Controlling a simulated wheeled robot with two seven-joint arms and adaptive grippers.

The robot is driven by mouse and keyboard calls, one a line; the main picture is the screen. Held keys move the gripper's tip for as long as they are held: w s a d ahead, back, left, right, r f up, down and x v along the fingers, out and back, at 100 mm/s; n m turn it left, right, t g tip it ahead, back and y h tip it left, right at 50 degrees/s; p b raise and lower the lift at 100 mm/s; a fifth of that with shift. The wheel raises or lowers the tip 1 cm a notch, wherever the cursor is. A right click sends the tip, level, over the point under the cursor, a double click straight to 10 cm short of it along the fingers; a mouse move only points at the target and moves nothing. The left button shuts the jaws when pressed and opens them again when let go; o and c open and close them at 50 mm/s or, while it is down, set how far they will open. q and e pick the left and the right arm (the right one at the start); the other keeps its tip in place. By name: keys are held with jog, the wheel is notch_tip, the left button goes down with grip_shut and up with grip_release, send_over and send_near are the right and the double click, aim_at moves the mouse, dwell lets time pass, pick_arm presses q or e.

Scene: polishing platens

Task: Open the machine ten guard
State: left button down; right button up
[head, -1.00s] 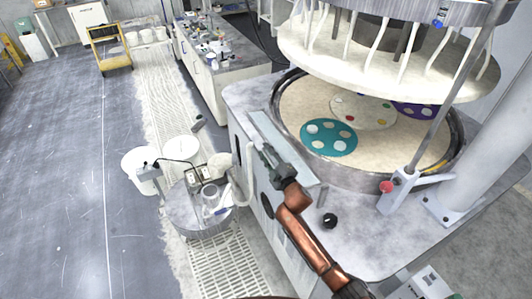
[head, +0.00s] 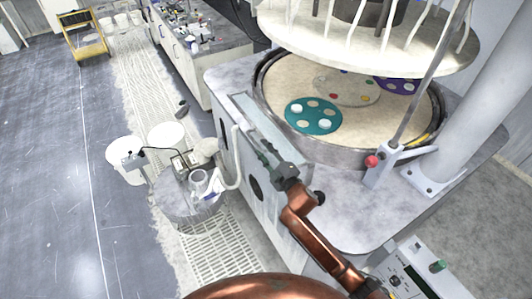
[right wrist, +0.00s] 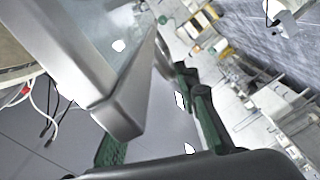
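The guard (head: 244,106) appears to be a pale grey-blue panel along the near left rim of the polishing machine (head: 350,205). I cannot tell whether it is hinged or loose. My right gripper (head: 262,152) is at the panel's outer side, with its arm coming from the bottom right. In the right wrist view a grey metal frame corner (right wrist: 125,105) with a see-through pane, likely the guard, is close to the camera. The green fingers of my right gripper (right wrist: 155,125) stand apart around the frame; contact is unclear. My left gripper is not in view.
The platen (head: 275,85) holds a teal disc (head: 313,117) and other discs under a raised round head (head: 370,45). A small round table (head: 190,205) with jars, and white buckets (head: 125,155), stand left of the machine. A control box (head: 420,270) is at the bottom right.

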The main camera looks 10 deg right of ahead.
jog(key=shift+v, duration=0.9)
jog(key=p+v, duration=0.3)
jog(key=v, duration=0.6)
dwell(0.4)
jog(key=shift+r+p, duration=0.1)
jog(key=shift+p, duration=0.2)
jog(key=shift+c, duration=0.4)
